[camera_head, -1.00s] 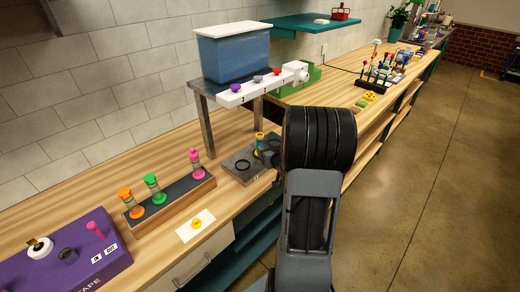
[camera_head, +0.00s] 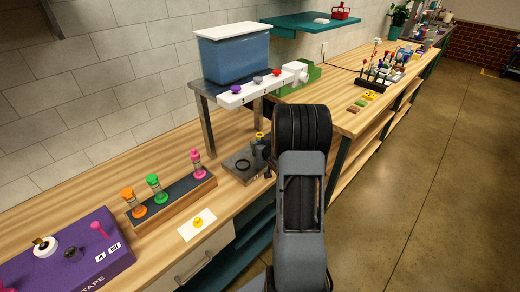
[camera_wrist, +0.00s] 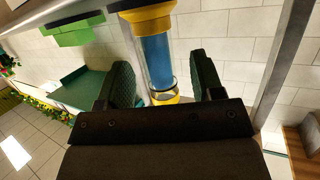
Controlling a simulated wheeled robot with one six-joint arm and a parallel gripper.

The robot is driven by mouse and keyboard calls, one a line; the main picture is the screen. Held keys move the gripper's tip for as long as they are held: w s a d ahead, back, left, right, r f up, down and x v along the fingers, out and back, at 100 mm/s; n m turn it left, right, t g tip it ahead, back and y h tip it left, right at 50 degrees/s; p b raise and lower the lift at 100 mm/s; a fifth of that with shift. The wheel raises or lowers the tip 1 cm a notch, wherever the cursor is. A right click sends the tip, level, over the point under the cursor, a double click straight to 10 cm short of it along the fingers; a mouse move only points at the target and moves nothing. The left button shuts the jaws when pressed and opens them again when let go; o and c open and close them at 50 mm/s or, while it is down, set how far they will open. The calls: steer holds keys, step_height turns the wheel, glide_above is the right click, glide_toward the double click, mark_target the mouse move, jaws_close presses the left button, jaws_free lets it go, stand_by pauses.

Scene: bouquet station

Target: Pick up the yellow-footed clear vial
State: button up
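The yellow-footed clear vial stands upright in the wrist view (camera_wrist: 158,60), with a blue filling and yellow ends. In the head view only its yellow top (camera_head: 259,135) shows clearly beside my wrist, above a dark grey plate (camera_head: 236,173) on the bench. My gripper (camera_wrist: 165,82) is open, its two dark green ridged fingers on either side of the vial. Gaps show between the vial and both fingers. In the head view my wrist hides the fingers and most of the vial.
A dark wooden rack (camera_head: 183,197) holds orange, green and pink vials at left. A raised shelf stand (camera_head: 206,98) with a blue bin (camera_head: 234,55) and white bar rises behind. A purple box (camera_head: 80,262) and a white card (camera_head: 187,233) lie nearer.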

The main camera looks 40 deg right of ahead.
jaws_close()
stand_by(0.3)
